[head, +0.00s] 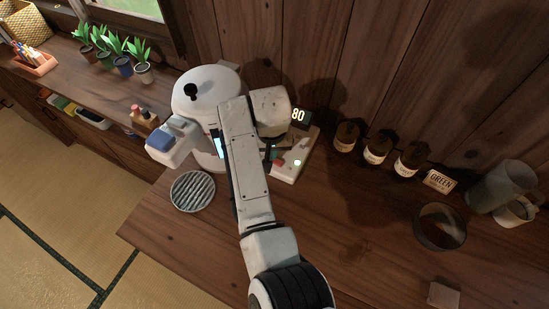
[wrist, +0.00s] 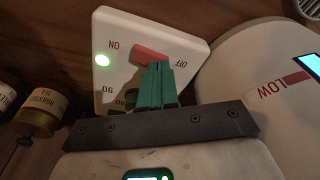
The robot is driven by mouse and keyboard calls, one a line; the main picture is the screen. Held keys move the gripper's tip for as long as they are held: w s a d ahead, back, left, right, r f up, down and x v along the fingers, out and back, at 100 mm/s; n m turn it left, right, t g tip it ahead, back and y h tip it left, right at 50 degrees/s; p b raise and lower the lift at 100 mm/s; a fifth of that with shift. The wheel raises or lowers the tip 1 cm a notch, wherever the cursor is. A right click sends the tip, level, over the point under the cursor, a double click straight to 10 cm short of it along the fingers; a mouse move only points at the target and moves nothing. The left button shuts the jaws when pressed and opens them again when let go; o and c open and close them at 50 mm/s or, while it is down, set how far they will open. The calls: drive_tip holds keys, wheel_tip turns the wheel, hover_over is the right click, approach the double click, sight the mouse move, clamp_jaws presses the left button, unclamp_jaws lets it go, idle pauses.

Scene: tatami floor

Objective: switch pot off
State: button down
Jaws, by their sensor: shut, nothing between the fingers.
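The white pot (head: 200,90) stands on the wooden counter, partly hidden behind my arm. Its edge also shows at the right of the wrist view (wrist: 265,80), with a red LOW label and a lit blue display. A white switch panel (head: 294,168) sits to its right.
Several brown jars (head: 376,149) and a GREEN sign (head: 439,181) line the wall. A round grate (head: 192,190) lies before the pot. The counter front is mostly clear.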

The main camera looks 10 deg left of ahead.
drive_tip(key=shift+f, duration=0.35)
drive_tip(key=shift+r, duration=0.2)
wheel_tip(320, 180, up, 7)
drive_tip(key=p, duration=0.6)
drive_tip(key=shift+f+p, duration=0.1)
drive_tip(key=shift+p, duration=0.3)
